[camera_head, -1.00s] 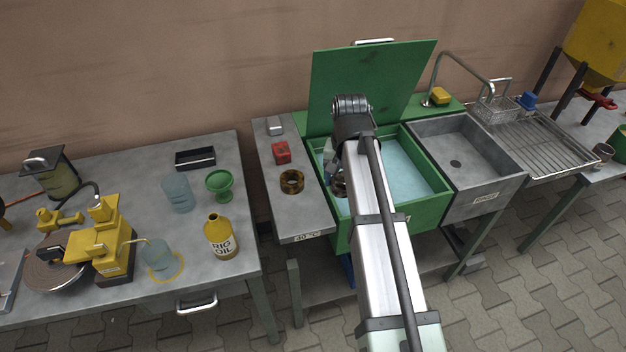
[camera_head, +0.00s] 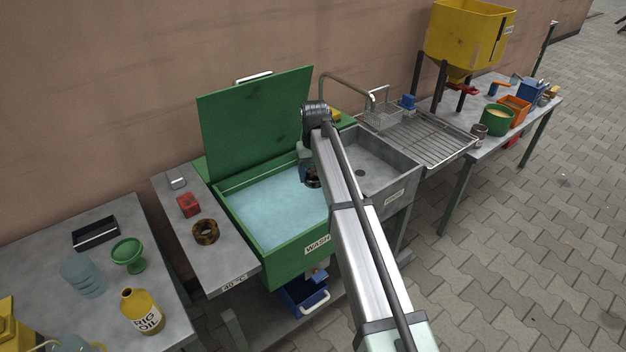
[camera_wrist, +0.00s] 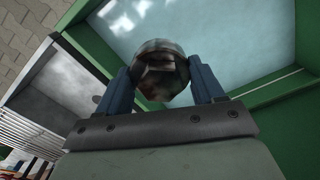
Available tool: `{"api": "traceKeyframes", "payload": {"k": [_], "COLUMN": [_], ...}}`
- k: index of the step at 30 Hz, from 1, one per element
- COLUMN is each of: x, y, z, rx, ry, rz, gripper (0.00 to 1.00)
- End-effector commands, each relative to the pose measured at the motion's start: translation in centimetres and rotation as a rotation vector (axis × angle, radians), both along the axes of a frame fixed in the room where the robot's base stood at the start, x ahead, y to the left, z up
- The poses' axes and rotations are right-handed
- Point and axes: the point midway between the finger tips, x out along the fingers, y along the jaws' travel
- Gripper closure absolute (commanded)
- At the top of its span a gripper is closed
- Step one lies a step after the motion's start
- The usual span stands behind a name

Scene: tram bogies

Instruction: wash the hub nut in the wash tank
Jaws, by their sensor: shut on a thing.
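My gripper (camera_wrist: 160,80) is shut on the hub nut (camera_wrist: 158,62), a dark, round, faceted piece with brownish and reddish stains. In the head view the nut (camera_head: 312,181) hangs below my wrist, at the right side of the wash tank, near the rinse sink. The green wash tank (camera_head: 292,264) has its lid (camera_head: 255,120) raised and holds pale blue liquid. In the wrist view the nut shows against the liquid and the tank's rim. Its exact height above the tank is hard to tell. My arm hides part of the tank's right edge.
The grey rinse sink (camera_head: 396,196) adjoins the tank on the right, then a wire drying rack (camera_head: 440,140). A narrow ledge (camera_head: 225,268) left of the tank bears a brass-coloured ring (camera_head: 206,231) and a red block (camera_head: 188,205). A yellow hopper (camera_head: 468,38) stands far right.

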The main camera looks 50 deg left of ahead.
Motion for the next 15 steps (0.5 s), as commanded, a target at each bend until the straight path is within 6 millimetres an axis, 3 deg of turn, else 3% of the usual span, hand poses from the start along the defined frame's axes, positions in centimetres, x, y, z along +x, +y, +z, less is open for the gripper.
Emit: {"api": "traceKeyframes", "payload": {"k": [8, 15], "x": [0.0, -0.1], "y": [0.0, 0.0], "z": [-0.5, -2.2], "rx": [0.0, -0.001], "ry": [0.0, 0.0], "rz": [0.056, 0.055], "gripper": [0.7, 0.7]}}
